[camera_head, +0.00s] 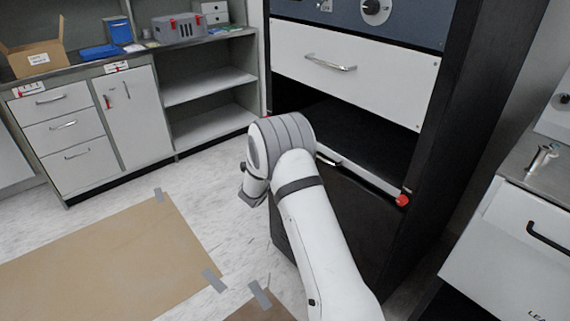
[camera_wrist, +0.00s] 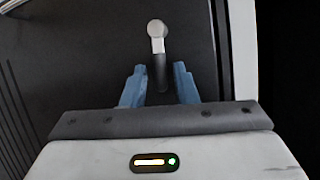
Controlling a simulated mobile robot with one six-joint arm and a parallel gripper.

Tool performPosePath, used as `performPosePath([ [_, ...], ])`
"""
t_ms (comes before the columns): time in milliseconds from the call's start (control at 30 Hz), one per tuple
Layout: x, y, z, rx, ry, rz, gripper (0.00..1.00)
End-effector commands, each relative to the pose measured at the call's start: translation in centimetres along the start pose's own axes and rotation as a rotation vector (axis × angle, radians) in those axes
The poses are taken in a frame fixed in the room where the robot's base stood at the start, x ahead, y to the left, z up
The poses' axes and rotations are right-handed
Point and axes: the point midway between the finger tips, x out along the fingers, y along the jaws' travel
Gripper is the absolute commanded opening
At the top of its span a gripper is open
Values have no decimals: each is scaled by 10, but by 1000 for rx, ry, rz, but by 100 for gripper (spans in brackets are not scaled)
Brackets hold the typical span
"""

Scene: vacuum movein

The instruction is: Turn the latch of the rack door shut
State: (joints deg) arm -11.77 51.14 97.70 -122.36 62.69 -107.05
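The latch (camera_wrist: 157,28) shows in the wrist view as a light metal pivot with a dark lever (camera_wrist: 161,74) pointing down the picture, on a dark panel. The two blue fingers of my gripper (camera_wrist: 158,82) are apart, one on each side of the lever. A gap shows on both sides, so the gripper is open and not clamped on it. In the head view my gripper (camera_head: 253,193) is beside the dark rack door (camera_head: 350,215), low at the left of the rack. My arm covers part of that door, and the latch is not visible there.
A white drawer (camera_head: 385,80) and an open dark bay are above the door, with a red knob (camera_head: 402,200) at the bay's right corner. A counter (camera_head: 515,250) stands at the right, and cabinets (camera_head: 140,110) at the left. Brown sheeting (camera_head: 110,260) is taped to the floor.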

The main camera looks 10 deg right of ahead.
Motion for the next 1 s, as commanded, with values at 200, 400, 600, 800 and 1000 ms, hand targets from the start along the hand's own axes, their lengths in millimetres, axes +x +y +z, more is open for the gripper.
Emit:
performPosePath([
  [200,0,0,0,0,0,0,8],
  [400,0,0,0,0,0,0,0],
  [600,0,2,0,9,-2,-3,0],
  [800,1,8,-2,66,-13,-26,0],
  [1000,3,19,-2,191,-41,-75,0],
])
